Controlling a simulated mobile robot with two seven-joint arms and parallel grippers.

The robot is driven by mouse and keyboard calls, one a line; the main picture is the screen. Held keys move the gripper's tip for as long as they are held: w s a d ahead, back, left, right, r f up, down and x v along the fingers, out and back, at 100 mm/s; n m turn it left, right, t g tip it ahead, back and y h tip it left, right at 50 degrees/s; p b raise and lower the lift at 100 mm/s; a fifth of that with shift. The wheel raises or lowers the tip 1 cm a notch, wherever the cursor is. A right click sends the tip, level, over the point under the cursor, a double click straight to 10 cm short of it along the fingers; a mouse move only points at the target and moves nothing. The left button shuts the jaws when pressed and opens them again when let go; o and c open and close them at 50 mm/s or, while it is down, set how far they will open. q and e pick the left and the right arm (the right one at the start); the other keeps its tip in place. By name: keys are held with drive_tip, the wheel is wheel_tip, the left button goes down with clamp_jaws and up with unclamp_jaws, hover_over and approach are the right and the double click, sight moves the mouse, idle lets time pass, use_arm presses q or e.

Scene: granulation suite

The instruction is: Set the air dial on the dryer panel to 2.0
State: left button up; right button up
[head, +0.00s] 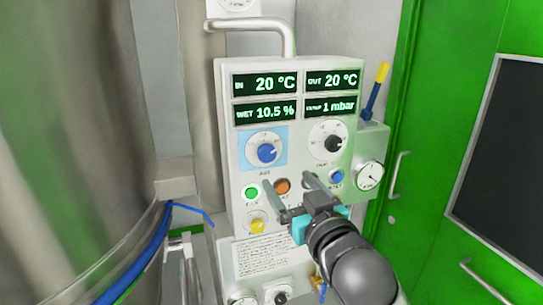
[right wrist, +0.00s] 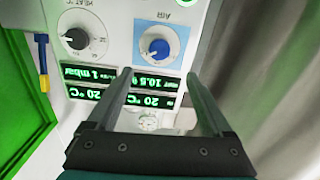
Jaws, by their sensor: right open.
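The dryer panel (head: 238,190) is a pale upright box in the head view. Its air dial (head: 266,152) is a blue knob on a white scale with a light blue square behind. The knob also shows in the right wrist view (right wrist: 157,49), upside down under the label AIR. The scale figures are too small to read surely. My right gripper (head: 287,180) is open and empty, its fingers pointing at the panel, below the dial in the head view. In the right wrist view the fingertips (right wrist: 159,74) are apart, with the knob beyond them. My left gripper is out of view.
A black heat dial (head: 331,142) sits right of the air dial. Green (head: 251,193), orange (head: 283,186) and blue (head: 337,176) buttons and a yellow knob (head: 257,226) lie below. Displays (head: 264,84) are above. A steel vessel (head: 95,150) stands left, a green door (head: 440,130) right.

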sight(268, 155)
drive_tip(key=x, duration=1.2)
drive_tip(key=shift+w+p, duration=0.1)
drive_tip(key=shift+p, duration=0.25)
drive_tip(key=shift+c, duration=0.3)
clamp_jaws()
